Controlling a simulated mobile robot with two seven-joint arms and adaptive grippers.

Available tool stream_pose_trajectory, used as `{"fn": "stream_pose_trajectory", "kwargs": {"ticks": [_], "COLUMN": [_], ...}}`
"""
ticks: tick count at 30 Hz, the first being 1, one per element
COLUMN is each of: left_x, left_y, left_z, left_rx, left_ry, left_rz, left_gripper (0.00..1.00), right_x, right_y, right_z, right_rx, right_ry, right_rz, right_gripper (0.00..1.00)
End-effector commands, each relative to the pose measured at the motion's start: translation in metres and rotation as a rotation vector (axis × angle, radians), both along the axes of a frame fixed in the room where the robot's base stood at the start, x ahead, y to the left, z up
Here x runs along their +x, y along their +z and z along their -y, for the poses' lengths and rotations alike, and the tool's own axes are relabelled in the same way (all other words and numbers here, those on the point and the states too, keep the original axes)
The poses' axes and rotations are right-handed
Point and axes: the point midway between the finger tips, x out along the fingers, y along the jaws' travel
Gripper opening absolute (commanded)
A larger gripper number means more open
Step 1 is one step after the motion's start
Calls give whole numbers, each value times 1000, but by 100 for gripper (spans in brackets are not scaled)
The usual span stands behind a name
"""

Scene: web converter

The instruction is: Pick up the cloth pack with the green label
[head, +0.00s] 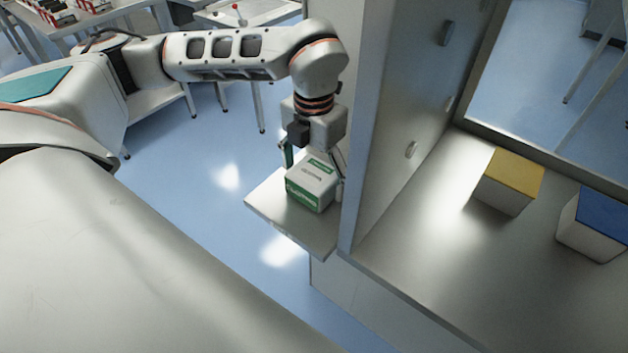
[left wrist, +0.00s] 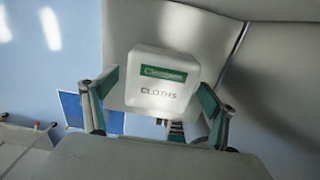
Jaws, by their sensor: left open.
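The cloth pack (head: 312,185) is a white block with a green label. It sits on a small grey shelf (head: 262,208) beside the cabinet in the head view. My left gripper (head: 314,172) is above it, pointing down, with a finger on either side of the pack. In the left wrist view the pack (left wrist: 164,80) shows its green label and the word CLOTHS, between the open fingers of my gripper (left wrist: 160,108). There is visible space between the fingers and the pack there. My right gripper is not in view.
A tall grey cabinet wall (head: 400,130) stands close to the right of the shelf. On the counter (head: 430,250) behind it are a yellow-topped box (head: 511,180) and a blue-topped box (head: 595,224). Blue floor (head: 200,215) is open left of the shelf.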

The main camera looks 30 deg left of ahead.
Motion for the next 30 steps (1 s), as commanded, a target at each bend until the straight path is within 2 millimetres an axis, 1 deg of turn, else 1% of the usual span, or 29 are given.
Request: {"fn": "stream_pose_trajectory", "kwargs": {"ticks": [2, 5, 6, 8, 17, 23, 26, 30], "left_x": [0, 0, 0, 0, 0, -2, -1, 0], "left_y": [0, 0, 0, 0, 1, 9, 22, 46], "left_z": [0, 0, 0, 0, 0, -3, -2, -2], "left_rx": [0, 0, 0, 0, -1, -2, -2, -3], "left_ry": [0, 0, 0, 0, 0, 0, 0, 0], "left_rz": [0, 0, 0, 0, 1, 3, 4, 7], "left_gripper": [85, 62, 52, 37, 36, 36, 36, 36], "right_x": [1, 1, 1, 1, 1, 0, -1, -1], "right_y": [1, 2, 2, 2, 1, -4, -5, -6], "right_z": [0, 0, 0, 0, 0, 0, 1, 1], "right_rx": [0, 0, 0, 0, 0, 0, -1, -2], "right_ry": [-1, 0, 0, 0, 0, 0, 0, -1], "right_rz": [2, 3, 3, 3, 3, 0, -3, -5], "right_gripper": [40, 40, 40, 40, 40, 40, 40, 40]}}
